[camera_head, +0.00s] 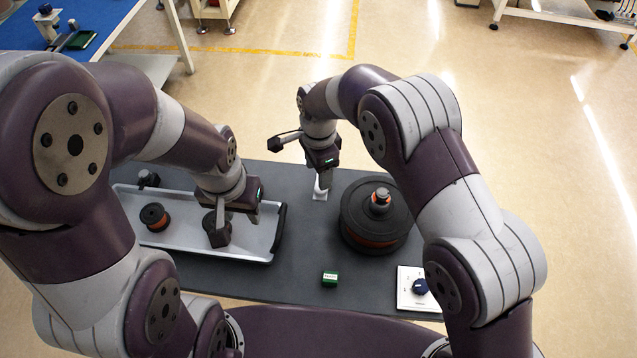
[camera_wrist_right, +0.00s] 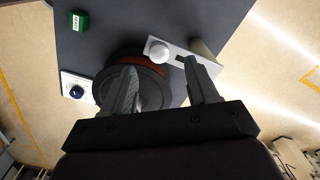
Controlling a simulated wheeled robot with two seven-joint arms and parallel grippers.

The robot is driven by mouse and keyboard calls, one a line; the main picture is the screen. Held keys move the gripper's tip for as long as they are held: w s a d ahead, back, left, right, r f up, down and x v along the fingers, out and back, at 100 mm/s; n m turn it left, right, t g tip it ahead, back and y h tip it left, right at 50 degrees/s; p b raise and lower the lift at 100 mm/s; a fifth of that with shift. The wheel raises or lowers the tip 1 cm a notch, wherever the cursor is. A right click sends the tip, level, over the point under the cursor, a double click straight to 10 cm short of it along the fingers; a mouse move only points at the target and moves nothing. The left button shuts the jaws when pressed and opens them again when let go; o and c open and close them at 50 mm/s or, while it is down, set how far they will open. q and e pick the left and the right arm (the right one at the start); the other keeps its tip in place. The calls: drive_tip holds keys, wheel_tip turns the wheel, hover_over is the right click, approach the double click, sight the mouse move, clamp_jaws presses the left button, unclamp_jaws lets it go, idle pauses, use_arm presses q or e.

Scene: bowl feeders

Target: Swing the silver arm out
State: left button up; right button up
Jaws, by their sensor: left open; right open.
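The silver arm (camera_wrist_right: 178,58) is a flat metal bar with a slot and a round pale knob (camera_wrist_right: 157,49), beside a round black feeder (camera_wrist_right: 104,88) with an orange-red band. In the head view only a small pale piece (camera_head: 320,191) shows below my right gripper (camera_head: 323,178), left of the feeder (camera_head: 352,222); it appears to be part of that arm. My right gripper (camera_wrist_right: 160,85) is open, its fingers pointing down, with the bar and knob between and beyond the fingertips. I cannot tell whether they touch. My left gripper (camera_head: 236,222) is open over the grey tray.
A green block (camera_head: 330,279) and a white panel with a blue knob (camera_head: 420,287) lie at the near side of the dark table (camera_head: 300,235). The table middle is clear.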

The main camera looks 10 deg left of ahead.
wheel_tip(320, 180, up, 7)
drive_tip(key=shift+p, duration=0.4)
drive_tip(key=shift+f, duration=0.15)
